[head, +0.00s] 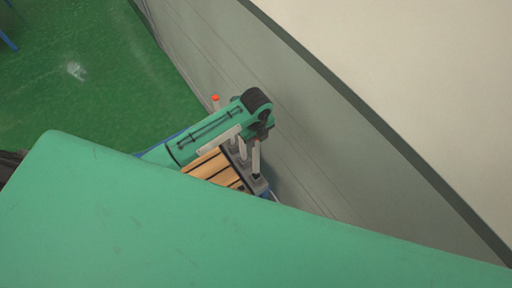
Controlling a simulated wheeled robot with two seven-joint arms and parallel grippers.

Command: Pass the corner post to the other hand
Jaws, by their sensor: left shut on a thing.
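The jaws are small and partly hidden, so the exact hold is hard to make out. A pale bar (219,139) lies slanted beside the arm. My right gripper is not in view.
Wooden slats (208,167) show under the arm, partly covered by a large green surface across the foreground. A grey wall (330,170) with a dark edge rises close on the right. Green floor (85,65) is open at the upper left.

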